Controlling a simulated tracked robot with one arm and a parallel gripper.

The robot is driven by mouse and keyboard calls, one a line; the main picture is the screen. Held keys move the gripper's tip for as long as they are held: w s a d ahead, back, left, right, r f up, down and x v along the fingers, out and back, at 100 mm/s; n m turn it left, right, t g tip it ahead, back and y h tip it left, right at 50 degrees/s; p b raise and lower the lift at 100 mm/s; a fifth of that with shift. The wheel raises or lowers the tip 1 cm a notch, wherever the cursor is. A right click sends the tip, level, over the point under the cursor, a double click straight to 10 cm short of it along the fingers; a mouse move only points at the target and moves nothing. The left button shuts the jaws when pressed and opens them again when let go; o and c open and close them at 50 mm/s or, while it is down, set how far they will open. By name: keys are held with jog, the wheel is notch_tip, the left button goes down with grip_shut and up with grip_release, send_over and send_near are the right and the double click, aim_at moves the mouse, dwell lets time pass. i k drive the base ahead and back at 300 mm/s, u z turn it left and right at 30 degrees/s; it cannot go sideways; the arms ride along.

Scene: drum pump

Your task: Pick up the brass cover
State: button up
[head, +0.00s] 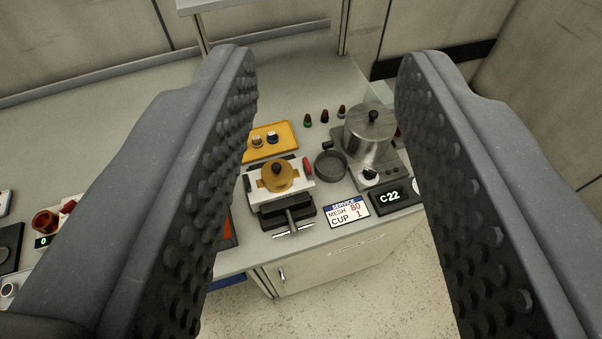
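The brass cover (279,178) is a round, gold-coloured disc with a dark knob on top. It sits on a white-jawed vise-like fixture (264,198) on the bench, with a T-handle at its front. My gripper (325,65) is open and empty, its two grey studded fingers spread wide at left and right of the picture. The cover lies below and beyond the fingertips, in the gap between the fingers and left of its middle. Nothing touches the cover from my side. What is under the cover is hidden.
A steel pot (369,138) with a knobbed lid stands on a unit at the right, beside a dark ring dish (331,165). A yellow tray (284,138) lies behind the fixture. A label card (347,212) and a C22 display (391,197) are at the bench front.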

aim_at(277, 175)
jog(key=z, duration=2.5)
jog(key=k, duration=1.1)
jog(key=u, duration=2.05)
jog(key=i, duration=1)
jog(key=z, duration=0.05)
